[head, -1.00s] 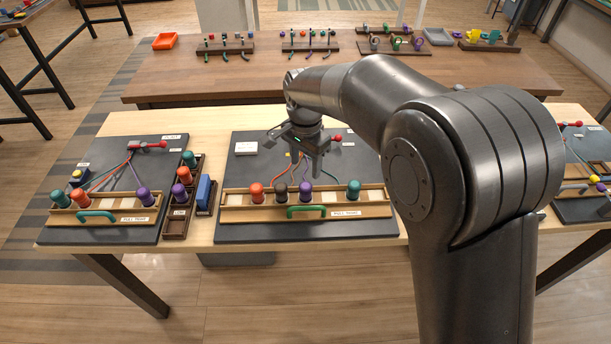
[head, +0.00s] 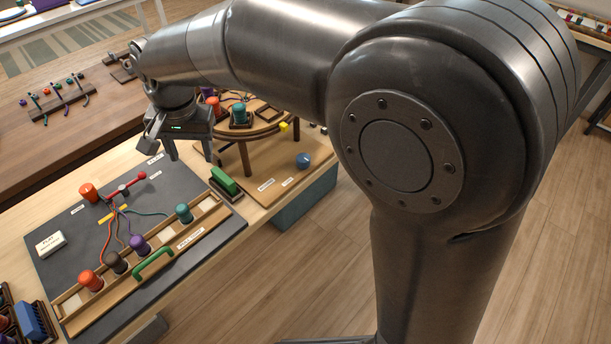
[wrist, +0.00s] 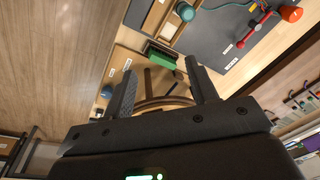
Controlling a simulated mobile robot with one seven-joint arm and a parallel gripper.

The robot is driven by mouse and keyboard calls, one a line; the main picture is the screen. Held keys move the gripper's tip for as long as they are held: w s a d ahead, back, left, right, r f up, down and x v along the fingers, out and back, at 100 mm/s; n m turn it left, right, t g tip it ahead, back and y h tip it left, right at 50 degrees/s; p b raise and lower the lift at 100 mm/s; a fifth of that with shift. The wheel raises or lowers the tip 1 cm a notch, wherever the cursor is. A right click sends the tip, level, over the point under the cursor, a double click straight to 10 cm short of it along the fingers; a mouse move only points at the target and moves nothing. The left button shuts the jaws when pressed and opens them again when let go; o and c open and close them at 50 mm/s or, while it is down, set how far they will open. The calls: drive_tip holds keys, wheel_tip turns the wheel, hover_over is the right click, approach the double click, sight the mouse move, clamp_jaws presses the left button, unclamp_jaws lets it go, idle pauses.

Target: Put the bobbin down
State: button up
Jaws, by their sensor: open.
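My gripper (head: 190,152) is open and empty, raised over the right end of the dark board (head: 60,275). In the wrist view its fingers (wrist: 160,66) stand apart with nothing between them. A wooden tray (head: 205,233) on the board holds an orange bobbin (head: 91,281), a dark bobbin (head: 116,262), a purple bobbin (head: 139,244) and a teal bobbin (head: 184,213), all upright. Cords run from them to a yellow piece (head: 113,214). Another orange bobbin (head: 88,192) stands at the board's back edge, beside the red-knobbed lever (head: 128,185).
A green block (head: 222,180) in a dark holder lies just right of the board. Beyond it, a round wooden stand (head: 262,131) carries bobbins, and a blue knob (head: 303,160) sits on a wooden base. A white card box (head: 50,243) is on the board's left.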

drive_tip(key=s+d+r+t, duration=0.1)
drive_tip(key=d+r, duration=0.2)
drive_tip(key=d, duration=0.8)
drive_tip(key=s+d+r+t, duration=0.1)
drive_tip(key=s+d+r, duration=0.1)
drive_tip(key=d, duration=0.9)
drive_tip(key=s+d+f+t+h, duration=0.1)
drive_tip(key=s+d+f+t, duration=0.1)
drive_tip(key=s+d, duration=0.8)
drive_tip(key=d, duration=0.3)
drive_tip(key=shift+s+d+f, duration=0.15)
drive_tip(key=shift+d+f, duration=0.05)
drive_tip(key=shift+d, duration=0.15)
